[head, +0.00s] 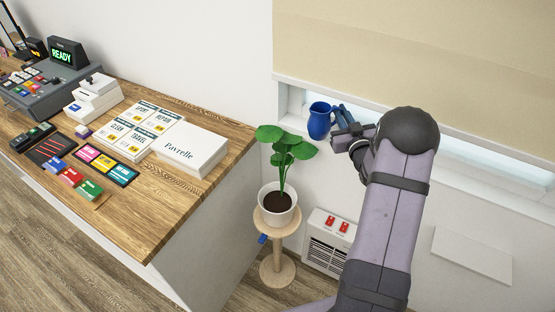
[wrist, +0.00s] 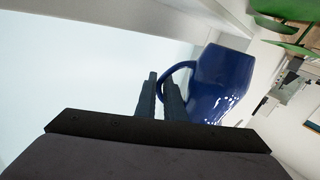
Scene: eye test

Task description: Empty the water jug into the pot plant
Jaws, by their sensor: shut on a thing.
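The blue water jug (head: 319,121) is beside the window, above and to the right of the pot plant in the head view. It looks roughly upright there. My gripper (head: 342,117) is shut on its handle, at the jug's right side. In the wrist view the jug (wrist: 225,82) is right of my fingertips (wrist: 160,92), with the handle loop at them. I cannot see the water inside, nor tell whether the jug touches the sill. The pot plant has green leaves (head: 288,146) and dark soil in a white pot (head: 279,218), on a round wooden stand (head: 277,270).
A wooden counter (head: 215,145) on the left holds a white box (head: 191,150), printed sheets (head: 137,130) and a till (head: 48,85). A white heater (head: 327,240) with red switches is on the wall right of the stand. The window ledge (head: 480,165) runs behind my arm.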

